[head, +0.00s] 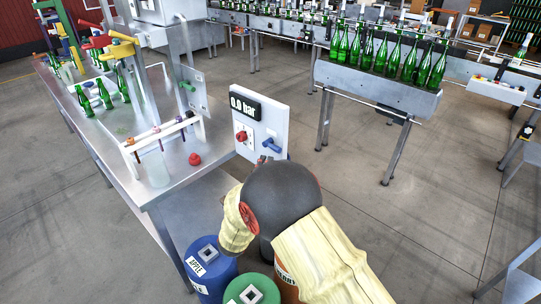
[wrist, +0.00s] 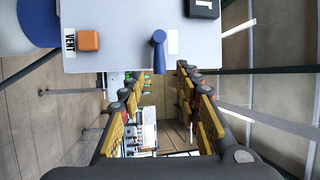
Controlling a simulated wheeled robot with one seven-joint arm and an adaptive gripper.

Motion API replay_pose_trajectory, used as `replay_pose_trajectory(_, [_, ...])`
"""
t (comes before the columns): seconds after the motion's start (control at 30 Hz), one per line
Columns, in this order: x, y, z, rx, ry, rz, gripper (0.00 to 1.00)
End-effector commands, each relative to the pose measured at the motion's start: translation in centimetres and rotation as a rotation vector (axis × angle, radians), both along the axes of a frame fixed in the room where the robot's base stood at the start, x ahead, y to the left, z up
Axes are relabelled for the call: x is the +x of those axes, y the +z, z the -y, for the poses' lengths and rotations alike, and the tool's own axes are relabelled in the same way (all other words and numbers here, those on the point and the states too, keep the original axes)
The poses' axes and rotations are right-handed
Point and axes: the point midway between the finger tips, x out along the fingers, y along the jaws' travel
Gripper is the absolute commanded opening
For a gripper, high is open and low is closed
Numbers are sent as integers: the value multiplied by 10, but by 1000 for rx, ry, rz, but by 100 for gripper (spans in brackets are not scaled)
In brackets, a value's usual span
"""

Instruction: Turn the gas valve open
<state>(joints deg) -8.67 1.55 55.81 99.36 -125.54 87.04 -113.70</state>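The white panel (head: 277,113) stands upright past the table's right end, with a display (head: 245,106) reading 0.0 bar. A blue lever (head: 271,145) sits on its lower right; I take it for the gas valve handle. In the wrist view the blue lever (wrist: 159,52) stands out from the panel (wrist: 120,50), close ahead of the fingers and between their lines. My gripper (wrist: 158,75) is open, with nothing seen between its fingers. In the head view my arm hides most of it; only its tips (head: 264,160) show just below the lever.
A red knob (head: 241,135) is on the panel left of the lever. An orange knob (wrist: 88,40) and a VENT label show in the wrist view. Blue (head: 208,268) and green (head: 252,290) drums stand below. The metal table (head: 190,170) is at left; open floor lies right.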

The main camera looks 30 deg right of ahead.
Motion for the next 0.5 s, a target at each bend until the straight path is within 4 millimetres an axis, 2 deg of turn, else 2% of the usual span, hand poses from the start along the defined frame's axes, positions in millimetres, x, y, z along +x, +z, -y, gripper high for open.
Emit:
replay_pose_trajectory(0.3, [31,7,36,2,-2,3,33])
replay_pose_trajectory(0.5, [44,11,49,4,-1,3,33])
